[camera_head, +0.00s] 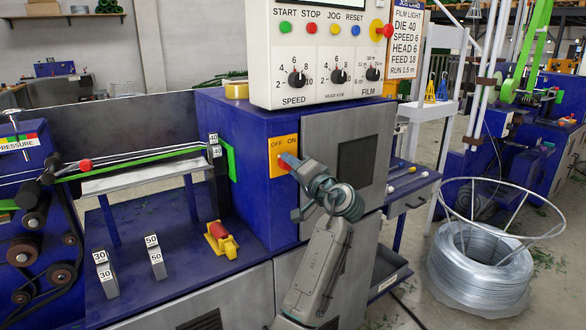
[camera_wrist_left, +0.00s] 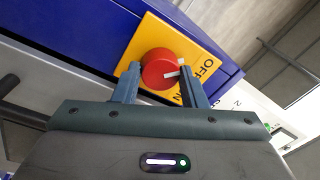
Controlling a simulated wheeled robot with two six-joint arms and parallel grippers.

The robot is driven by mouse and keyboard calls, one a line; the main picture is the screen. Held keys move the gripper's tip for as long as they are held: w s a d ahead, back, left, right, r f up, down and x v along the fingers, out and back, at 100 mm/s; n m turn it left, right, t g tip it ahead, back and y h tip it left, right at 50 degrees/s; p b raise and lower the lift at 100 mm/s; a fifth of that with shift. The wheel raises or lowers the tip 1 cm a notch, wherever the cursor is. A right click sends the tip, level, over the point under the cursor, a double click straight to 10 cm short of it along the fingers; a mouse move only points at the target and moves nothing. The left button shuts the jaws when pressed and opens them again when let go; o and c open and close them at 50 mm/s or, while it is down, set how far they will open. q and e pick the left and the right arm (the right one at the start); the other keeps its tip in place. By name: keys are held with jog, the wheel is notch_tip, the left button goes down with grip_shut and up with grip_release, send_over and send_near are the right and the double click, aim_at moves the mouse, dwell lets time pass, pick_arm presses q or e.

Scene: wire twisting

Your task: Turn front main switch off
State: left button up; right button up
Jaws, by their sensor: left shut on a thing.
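The main switch is a red knob (camera_wrist_left: 160,66) on a yellow plate (camera_head: 276,168) marked OFF and ON, on the blue machine cabinet's front. My left gripper (camera_head: 288,162) reaches up to the plate and mostly hides the knob in the head view. In the left wrist view the two fingers (camera_wrist_left: 162,86) stand on either side of the red knob and are shut on it. The knob's white mark points to the right in that view, towards the lettering. I cannot tell exactly which label it lines up with. My right gripper is not in view.
A white control panel (camera_head: 330,86) with buttons and dials sits above the switch. A red-and-yellow tool (camera_head: 221,238) and numbered grey blocks (camera_head: 155,257) stand on the blue bench to the left. A wire coil (camera_head: 478,268) stands on the floor at the right.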

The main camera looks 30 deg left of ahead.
pick_arm(q)
jog(key=o, duration=1)
jog(key=b+v, duration=0.1)
jog(key=v, duration=1)
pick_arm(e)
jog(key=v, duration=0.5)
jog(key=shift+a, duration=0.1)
